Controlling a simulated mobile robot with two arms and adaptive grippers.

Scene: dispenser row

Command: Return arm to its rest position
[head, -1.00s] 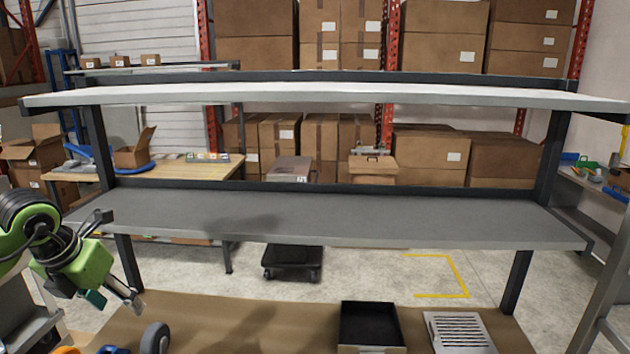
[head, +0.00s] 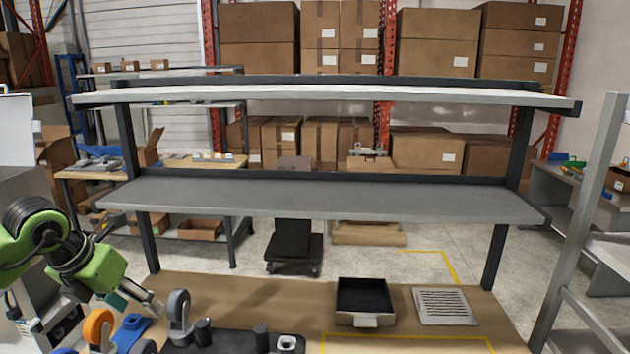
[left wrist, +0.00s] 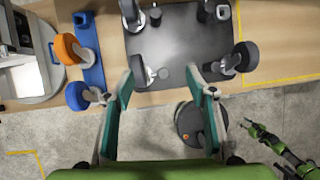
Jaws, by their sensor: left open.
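My left gripper (head: 150,302) is at the lower left of the head view, on a green and black arm. It points down and to the right, above the near left part of the brown work surface. In the left wrist view its two teal-sided fingers (left wrist: 160,90) are spread wide with nothing held between them. Below them is a dark plate (left wrist: 185,45) with grey-wheeled casters. A green and dark arm, likely my right one (left wrist: 280,148), shows at the lower right of that view. Its finger state is unclear.
A blue bracket (left wrist: 88,50) bears casters, one with an orange wheel (head: 99,326). A black bin (head: 364,296) and slotted metal panel (head: 445,305) lie farther right on the brown surface (head: 235,290). The grey shelf (head: 320,198) above is empty.

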